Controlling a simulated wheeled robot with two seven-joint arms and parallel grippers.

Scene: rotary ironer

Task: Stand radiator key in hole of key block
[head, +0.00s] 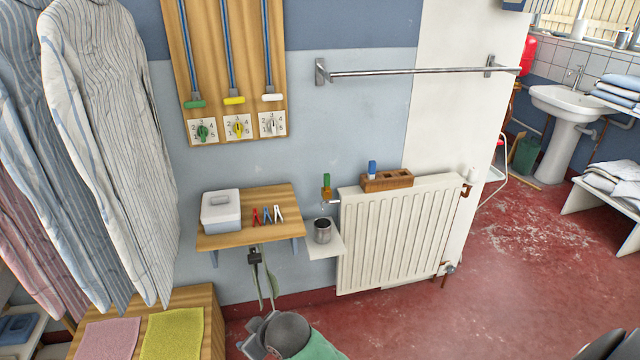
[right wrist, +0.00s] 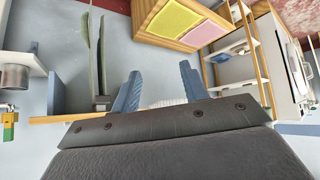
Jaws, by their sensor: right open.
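The key block (head: 400,181) is a brown wooden block with dark holes, lying on top of the white radiator. A blue-handled piece (head: 372,167), which looks like the radiator key, stands upright at its left part; I cannot tell whether it is in a hole or behind the block. My right gripper (head: 258,328) is low in front of the wall, below the wooden shelf and well left of the block. Its fingers are apart and empty in the right wrist view (right wrist: 160,80). My left gripper is not in view.
The radiator (head: 400,235) stands right of a small white ledge with a metal cup (head: 322,231) and a green-handled brass fitting (head: 326,187). The wooden shelf (head: 230,238) holds a box and pegs. A towel rail (head: 410,72) runs above the block.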

